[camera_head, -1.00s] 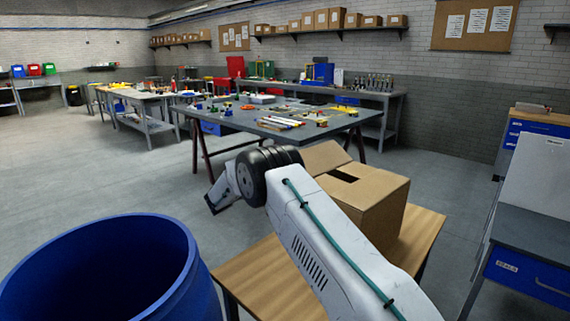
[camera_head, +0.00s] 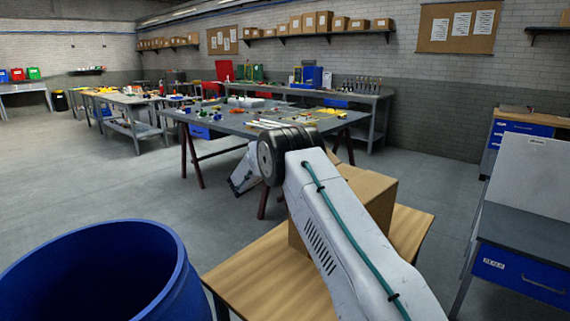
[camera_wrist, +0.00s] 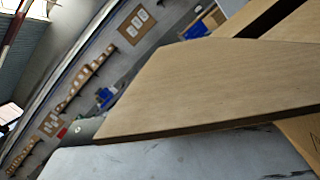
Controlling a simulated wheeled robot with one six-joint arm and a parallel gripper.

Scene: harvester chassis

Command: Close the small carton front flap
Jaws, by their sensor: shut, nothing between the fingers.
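The small carton (camera_head: 376,194) is a brown cardboard box on a wooden-topped table. In the head view my arm crosses in front of it and hides its left part and flaps. In the wrist view a broad cardboard flap (camera_wrist: 215,85) sticks out close to the camera, not folded flat, with a dark opening (camera_wrist: 262,22) behind it. I cannot tell for certain that it is the front flap. My gripper (camera_head: 237,186) is shut and empty, left of the carton and pointing down and left. Contact with the flap cannot be seen.
A large blue barrel (camera_head: 95,275) stands at the front left, near the table (camera_head: 262,272). A grey desk with a blue drawer (camera_head: 520,270) is at the right. A cluttered workbench (camera_head: 225,122) stands behind. Open floor lies to the left.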

